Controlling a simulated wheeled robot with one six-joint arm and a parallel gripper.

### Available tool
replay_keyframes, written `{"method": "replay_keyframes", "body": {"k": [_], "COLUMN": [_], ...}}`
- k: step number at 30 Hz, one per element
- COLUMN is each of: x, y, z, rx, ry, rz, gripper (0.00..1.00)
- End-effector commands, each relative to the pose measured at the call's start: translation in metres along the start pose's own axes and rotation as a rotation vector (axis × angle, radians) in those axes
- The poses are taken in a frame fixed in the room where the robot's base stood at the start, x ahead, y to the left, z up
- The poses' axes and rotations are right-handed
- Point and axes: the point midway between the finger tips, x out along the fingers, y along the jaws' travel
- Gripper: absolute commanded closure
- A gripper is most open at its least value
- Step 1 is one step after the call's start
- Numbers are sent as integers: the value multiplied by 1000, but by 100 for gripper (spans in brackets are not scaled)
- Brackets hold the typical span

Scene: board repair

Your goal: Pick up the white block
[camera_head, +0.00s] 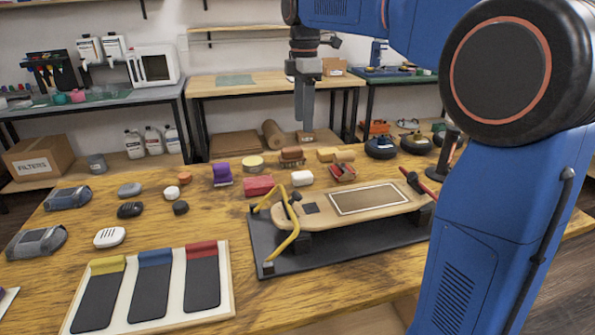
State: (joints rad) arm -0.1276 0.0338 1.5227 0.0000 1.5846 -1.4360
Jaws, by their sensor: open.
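A small white block (302,178) with rounded edges sits on the wooden table (350,270), just behind the left end of a skateboard deck. A red block (258,186) lies to its left, a little apart. My gripper (304,118) hangs pointing down, well above the table and above the white block in the picture. It is open and empty, though the side-on view makes the gap between its fingers hard to see. Nothing hides the top of the white block.
The deck (393,196) stands on a black mat with a yellow clamp (284,235) at its left end. A red-and-black item (342,173) lies right of the white block. Brushes (291,155) and a purple block (222,173) lie behind. A tray (225,262) holds dark strips.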

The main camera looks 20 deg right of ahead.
Motion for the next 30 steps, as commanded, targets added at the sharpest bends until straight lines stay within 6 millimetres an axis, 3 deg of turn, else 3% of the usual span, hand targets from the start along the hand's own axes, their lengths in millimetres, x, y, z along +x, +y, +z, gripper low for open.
{"method": "replay_keyframes", "body": {"k": [5,21,30], "x": [6,97,122], "y": [1,1,2], "z": [-1,0,0], "rx": [-8,-7,-7], "ry": [0,0,0], "rz": [-2,-3,-1], "gripper": [47,47,47]}}
